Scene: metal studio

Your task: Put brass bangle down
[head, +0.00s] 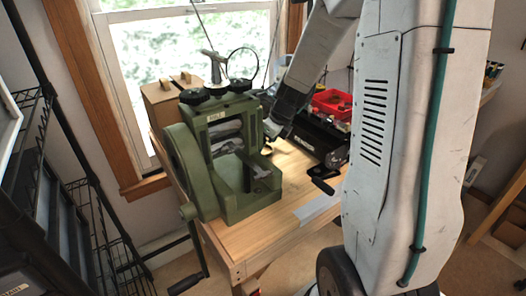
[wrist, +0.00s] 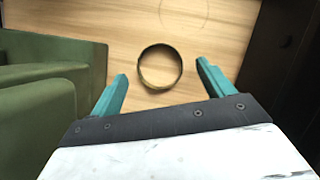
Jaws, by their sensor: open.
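The brass bangle (wrist: 160,86) is a dark, brassy ring lying flat on the wooden bench top (wrist: 215,30) in the wrist view. My gripper (wrist: 162,71) is open, with one teal fingertip to the left of the bangle and one to the right. Gaps show between the ring and both fingers, so nothing is gripped. In the head view, my gripper (head: 272,130) is low over the bench, just right of the green machine. The bangle is too small there to make out surely.
A green rolling machine (head: 225,165) with a crank stands close on the left; its body (wrist: 60,75) shows in the wrist view. A black case (head: 318,135) with a red tray (head: 333,103) stands on the right. Bare wood lies toward the bench's front.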

